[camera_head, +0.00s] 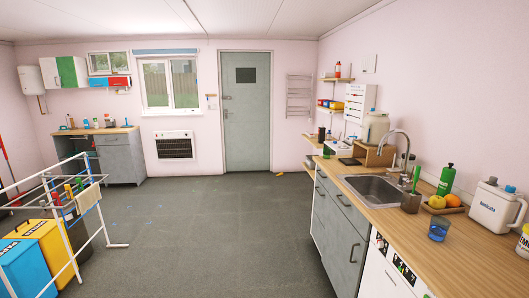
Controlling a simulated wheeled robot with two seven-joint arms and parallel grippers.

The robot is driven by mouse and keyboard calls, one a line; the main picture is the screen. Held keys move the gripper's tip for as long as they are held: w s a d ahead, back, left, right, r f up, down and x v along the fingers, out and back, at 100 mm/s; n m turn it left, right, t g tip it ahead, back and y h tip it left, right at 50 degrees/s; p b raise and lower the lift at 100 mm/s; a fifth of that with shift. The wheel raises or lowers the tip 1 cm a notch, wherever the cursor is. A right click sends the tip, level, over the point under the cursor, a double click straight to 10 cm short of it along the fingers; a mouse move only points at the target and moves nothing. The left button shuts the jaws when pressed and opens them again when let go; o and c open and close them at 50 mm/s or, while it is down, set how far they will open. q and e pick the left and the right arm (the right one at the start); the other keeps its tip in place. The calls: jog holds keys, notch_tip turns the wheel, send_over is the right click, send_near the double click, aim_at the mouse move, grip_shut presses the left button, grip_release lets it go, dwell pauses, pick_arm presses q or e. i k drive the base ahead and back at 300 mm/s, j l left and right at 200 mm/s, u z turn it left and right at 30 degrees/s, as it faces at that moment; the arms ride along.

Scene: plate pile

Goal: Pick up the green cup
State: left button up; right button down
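I cannot make out a clear green cup in the head view. A blue cup (438,229) stands upright on the wooden counter (480,262) at the right, in front of the fruit. A green bottle (446,180) stands behind the fruit. A green-handled brush (416,178) stands in a dark holder (411,202) beside the sink. A small green item (326,151) at the counter's far end is too small to identify. Neither of my grippers is in view.
A sink (372,190) with a tall tap is set in the right counter. A white jug (493,207) stands near the right edge. A drying rack (118,245) and a yellow box (42,243) stand at left. The middle floor (215,230) is mostly clear.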

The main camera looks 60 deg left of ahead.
aim_at(326, 150)
jog(key=u, duration=1.5)
jog(key=i+j+u, duration=0.2)
jog(key=i, duration=0.15)
jog(key=i+u, duration=0.15)
jog(key=i, duration=0.2)
jog(key=i+j, duration=0.1)
jog(key=i, duration=0.5)
jog(key=i+j, duration=0.1)
jog(key=i, duration=0.45)
jog(key=i+j, duration=0.15)
jog(key=i, duration=0.45)
